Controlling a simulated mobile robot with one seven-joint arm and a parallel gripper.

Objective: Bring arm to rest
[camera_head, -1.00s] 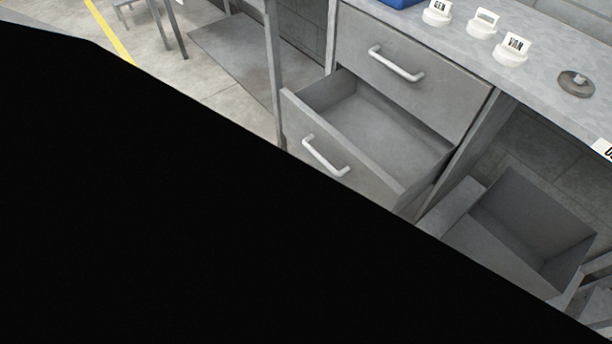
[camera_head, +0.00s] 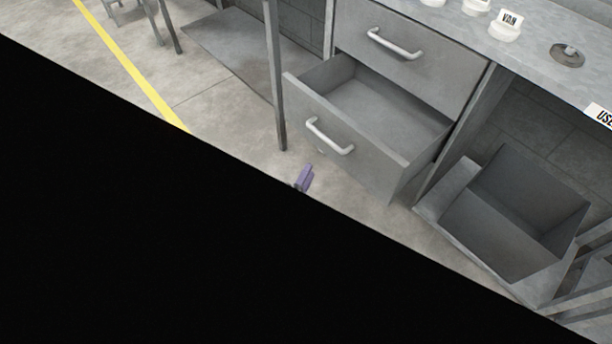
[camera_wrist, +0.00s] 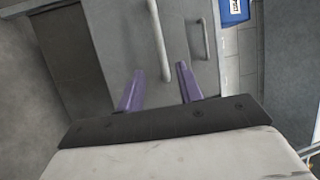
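My gripper (camera_wrist: 160,76) shows in the wrist view with its two purple fingers spread apart and nothing between them. A drawer front with light bar handles lies beyond the fingers there. In the head view a purple finger of my gripper (camera_head: 304,179) shows low in front of the open lower drawer (camera_head: 345,165), apart from its handle (camera_head: 330,137). The rest of my arm is hidden there by a large black area. The lower drawer is pulled out and looks empty. The upper drawer (camera_head: 408,60) is shut.
An open grey bin (camera_head: 520,215) stands low at the right. A table leg (camera_head: 275,90) stands left of the drawers. Floor (camera_head: 215,100) is clear at the left.

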